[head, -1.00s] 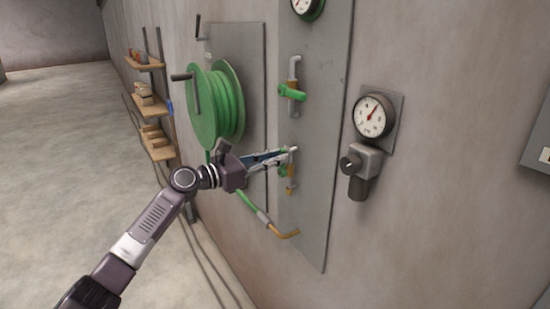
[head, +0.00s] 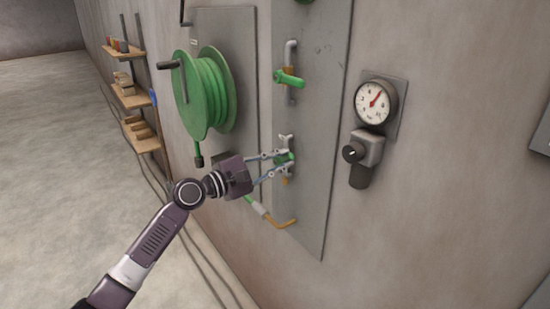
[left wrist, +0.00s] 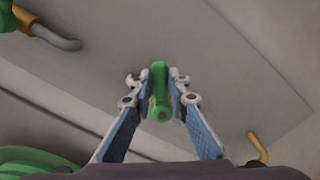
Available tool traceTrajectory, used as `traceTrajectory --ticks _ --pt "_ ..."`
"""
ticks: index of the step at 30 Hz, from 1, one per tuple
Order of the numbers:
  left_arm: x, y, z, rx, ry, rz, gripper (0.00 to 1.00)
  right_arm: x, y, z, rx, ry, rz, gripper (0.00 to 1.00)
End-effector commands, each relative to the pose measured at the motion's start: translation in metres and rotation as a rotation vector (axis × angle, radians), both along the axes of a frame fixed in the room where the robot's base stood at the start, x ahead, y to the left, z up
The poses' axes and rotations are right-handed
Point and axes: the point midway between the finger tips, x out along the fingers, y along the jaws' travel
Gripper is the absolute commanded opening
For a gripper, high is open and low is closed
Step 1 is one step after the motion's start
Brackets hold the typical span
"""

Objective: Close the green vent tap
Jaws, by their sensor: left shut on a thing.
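Two taps with green handles are on the grey wall panel. My left gripper (head: 285,157) is shut on the green handle of the lower tap (left wrist: 161,92), with one finger on each side of it in the left wrist view. In the head view the fingers hide most of this tap; a bit of brass (head: 285,181) shows below. The upper green tap (head: 289,78) sits above, its handle roughly level, apart from the gripper. I cannot read which one is the vent tap. My right gripper is not in view.
A green hose reel (head: 207,92) with a crank is left of the panel (head: 318,70). A brass pipe end (head: 285,223) sticks out below the gripper. A gauge (head: 373,103) and a grey valve body (head: 366,150) are to the right. Wooden shelves (head: 131,96) stand far left.

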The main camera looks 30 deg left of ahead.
Motion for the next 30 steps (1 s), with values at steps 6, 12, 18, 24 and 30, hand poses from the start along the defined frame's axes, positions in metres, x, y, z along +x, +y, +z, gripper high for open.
traceTrajectory --ticks 6,12,18,24,30 --pt "-0.002 -0.005 -0.016 0.192 -0.078 0.001 0.0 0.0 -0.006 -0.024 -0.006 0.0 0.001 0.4" --pt "-0.004 -0.008 -0.025 0.353 -0.143 0.001 0.0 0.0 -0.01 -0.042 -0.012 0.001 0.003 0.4" --pt "-0.004 -0.009 -0.031 0.481 -0.197 0.001 0.0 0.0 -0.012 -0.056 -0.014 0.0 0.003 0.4" --pt "-0.004 -0.01 -0.035 0.564 -0.231 0.001 0.0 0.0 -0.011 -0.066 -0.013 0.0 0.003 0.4" --pt "-0.004 -0.01 -0.036 0.605 -0.247 0.0 0.0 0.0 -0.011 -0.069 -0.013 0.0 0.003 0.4"
